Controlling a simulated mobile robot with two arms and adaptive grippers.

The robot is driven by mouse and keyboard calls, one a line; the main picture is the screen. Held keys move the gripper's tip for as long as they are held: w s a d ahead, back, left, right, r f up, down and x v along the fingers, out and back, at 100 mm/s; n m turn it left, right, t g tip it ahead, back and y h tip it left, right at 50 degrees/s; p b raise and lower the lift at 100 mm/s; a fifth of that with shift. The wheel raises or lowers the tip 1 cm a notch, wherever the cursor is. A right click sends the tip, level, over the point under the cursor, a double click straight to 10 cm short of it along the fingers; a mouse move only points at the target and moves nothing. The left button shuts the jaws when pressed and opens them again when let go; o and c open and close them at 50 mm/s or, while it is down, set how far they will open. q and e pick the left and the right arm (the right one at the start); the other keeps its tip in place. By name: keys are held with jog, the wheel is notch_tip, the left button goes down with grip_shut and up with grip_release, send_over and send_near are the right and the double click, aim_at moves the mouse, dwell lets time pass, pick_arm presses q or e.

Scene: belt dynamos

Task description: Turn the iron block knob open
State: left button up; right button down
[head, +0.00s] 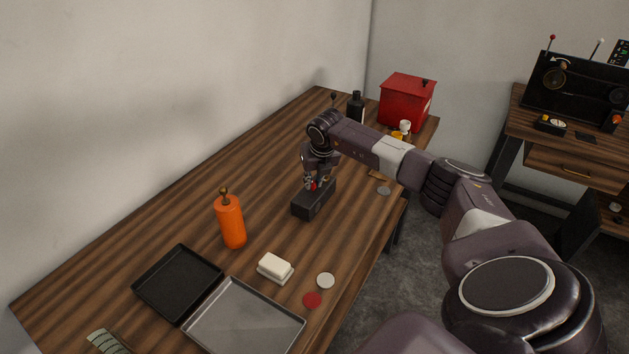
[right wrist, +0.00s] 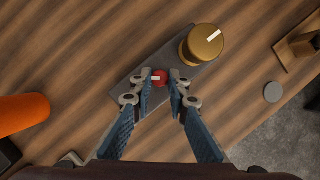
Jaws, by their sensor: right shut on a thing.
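The dark iron block (head: 308,207) lies on the wooden table below my right gripper (head: 315,183). In the right wrist view the block (right wrist: 126,92) runs slantwise and carries a small red knob (right wrist: 160,77) with a white mark. A larger brass knob (right wrist: 203,45) with a white mark stands at the block's upper right end. My right gripper (right wrist: 162,80) points down, with its fingertips on either side of the red knob, shut on it. The white mark on the red knob points left. My left gripper is not in view.
An orange bottle (head: 231,222), a white soap-like block (head: 275,267), a black tray (head: 178,279) and a metal tray (head: 245,320) are nearer on the table (head: 180,215). A red box (head: 407,101) and black bottle (head: 355,107) stand at the far end. The left side is clear.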

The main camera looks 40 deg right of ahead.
jog(key=m, duration=0.1)
jog(key=m+h+b, duration=0.1)
jog(key=shift+w+a+f+m, duration=0.1)
jog(key=shift+a+m, duration=0.05)
jog(key=shift+m, duration=0.25)
jog(key=m+g+b, duration=0.1)
jog(key=m+b, duration=0.1)
jog(key=shift+w+m+h, duration=0.1)
jog(key=shift+m+h, duration=0.3)
jog(key=shift+w+a+m+g+h+b, duration=0.15)
jog(key=shift+m+g+b, duration=0.35)
jog(key=shift+m, duration=0.5)
jog(key=shift+s+d+m+g+h+b, duration=0.1)
jog(key=shift+m+g+h+b, duration=0.2)
jog(key=shift+m+b, duration=0.55)
jog(key=shift+m, duration=0.25)
jog(key=c, duration=2.1)
grip_release()
jog(key=shift+r, duration=0.2)
jog(key=v, duration=1.2)
jog(key=shift+w, duration=0.1)
